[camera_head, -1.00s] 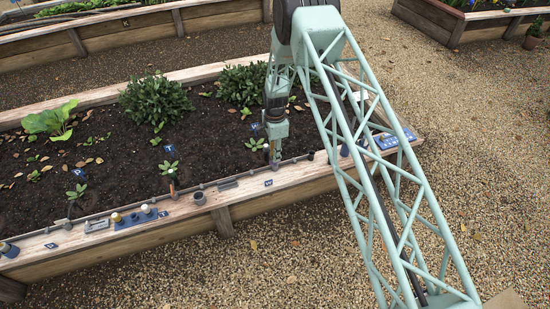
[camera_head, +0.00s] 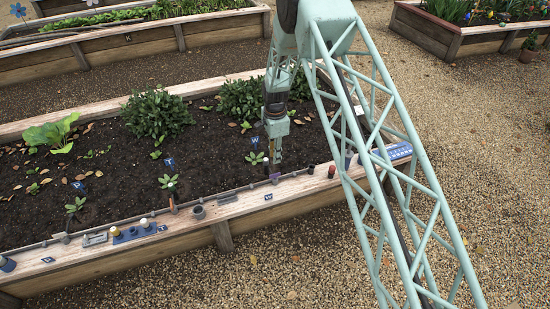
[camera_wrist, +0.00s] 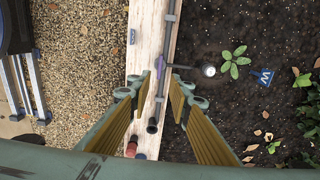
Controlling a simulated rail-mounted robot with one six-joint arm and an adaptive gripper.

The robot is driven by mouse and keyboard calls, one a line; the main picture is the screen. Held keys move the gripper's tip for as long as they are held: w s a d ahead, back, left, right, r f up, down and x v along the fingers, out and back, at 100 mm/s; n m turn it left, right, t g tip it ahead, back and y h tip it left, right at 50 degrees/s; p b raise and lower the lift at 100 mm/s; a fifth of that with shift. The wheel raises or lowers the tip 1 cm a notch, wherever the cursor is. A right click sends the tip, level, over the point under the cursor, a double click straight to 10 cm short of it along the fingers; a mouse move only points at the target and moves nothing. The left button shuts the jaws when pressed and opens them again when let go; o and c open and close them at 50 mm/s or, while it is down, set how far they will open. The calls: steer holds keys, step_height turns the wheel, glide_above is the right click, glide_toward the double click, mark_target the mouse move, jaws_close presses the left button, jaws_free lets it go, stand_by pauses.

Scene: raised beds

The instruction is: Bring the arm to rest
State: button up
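My arm's green lattice boom (camera_head: 385,150) crosses the right half of the head view. The forearm hangs over the front edge of the raised bed (camera_head: 190,240). My gripper (camera_head: 275,163) points down above the soil side of the front plank. In the wrist view my gripper (camera_wrist: 158,93) is open, with its two yellow-padded fingers apart and nothing between the pads. Below them run a wooden plank and a thin grey pipe (camera_wrist: 169,45). A purple clip (camera_wrist: 160,67) is on the pipe, just past the fingertips. It also shows below the gripper in the head view (camera_head: 275,177).
Small fittings, a blue tray (camera_head: 134,233) and a grey cup (camera_head: 198,212) stand on the front plank. Seedlings and bushes (camera_head: 157,114) grow in the soil. The gravel (camera_head: 500,190) at right is clear.

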steer(key=shift+r, duration=0.1)
stand_by(0.5)
steer(key=s+d+r+n+t, duration=0.15)
steer(key=d+r, duration=0.25)
steer(key=r, duration=0.9)
steer(key=s+d+r+n+g, duration=0.1)
steer(key=s+d+r+n, duration=0.15)
steer(key=r, duration=1.05)
steer(key=s+d+r+n+t, duration=0.1)
steer(key=s+d+r, duration=0.3)
steer(key=s+r, duration=0.45)
steer(key=s+d+r+n+t, duration=0.1)
steer(key=s+d+r, duration=0.45)
steer(key=r, duration=0.65)
steer(key=s+d+r+n, duration=0.25)
steer(key=s+r, duration=0.35)
steer(key=s, duration=0.4)
steer(key=s+d+r+n, duration=0.1)
steer(key=s+d+r, duration=0.2)
steer(key=s+r, duration=0.5)
steer(key=s+d+f+n, duration=0.1)
steer(key=s+n, duration=0.1)
steer(key=s, duration=1)
steer(key=s+d+f+n+t, duration=0.1)
steer(key=s+d+n, duration=0.1)
steer(key=s, duration=1)
steer(key=shift+d, duration=0.3)
